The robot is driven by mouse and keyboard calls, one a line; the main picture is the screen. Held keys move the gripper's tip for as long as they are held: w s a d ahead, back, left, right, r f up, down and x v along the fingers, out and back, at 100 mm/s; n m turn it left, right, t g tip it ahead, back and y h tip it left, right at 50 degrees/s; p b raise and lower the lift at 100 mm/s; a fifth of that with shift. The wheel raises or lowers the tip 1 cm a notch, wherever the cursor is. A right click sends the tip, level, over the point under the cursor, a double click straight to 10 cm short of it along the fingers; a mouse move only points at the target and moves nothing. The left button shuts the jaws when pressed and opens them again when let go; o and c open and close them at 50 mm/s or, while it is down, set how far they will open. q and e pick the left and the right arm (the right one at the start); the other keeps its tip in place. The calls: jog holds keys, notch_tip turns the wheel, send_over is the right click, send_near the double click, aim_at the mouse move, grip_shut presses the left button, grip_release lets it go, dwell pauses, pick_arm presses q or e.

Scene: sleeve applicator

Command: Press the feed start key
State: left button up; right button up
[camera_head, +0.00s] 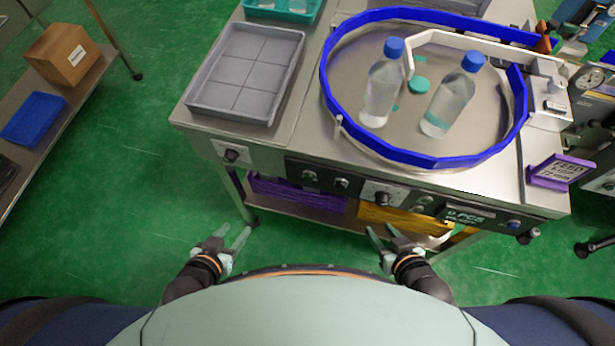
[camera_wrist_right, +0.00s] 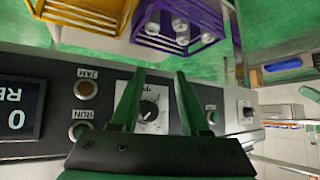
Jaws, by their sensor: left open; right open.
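The machine's front control panel (camera_head: 365,192) runs along the near edge of the steel table, with several buttons and dials. I cannot read a feed start label. In the right wrist view, a small green button (camera_wrist_right: 211,117) sits beside the right-hand finger; another panel button may be hidden behind that finger. A dial (camera_wrist_right: 150,112) on a white plate shows between the fingers. My left gripper (camera_head: 235,236) is open and empty, further left.
A round bowl with a blue rim (camera_head: 452,161) holds two bottles. A grey tray (camera_head: 197,97) sits left of it. A purple sign (camera_head: 562,170) reading FEED stands at the right. RUN (camera_wrist_right: 79,130) and JAM (camera_wrist_right: 86,89) lamps are beside the display. Crates (camera_head: 297,193) sit below.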

grip_shut()
dwell(1.3)
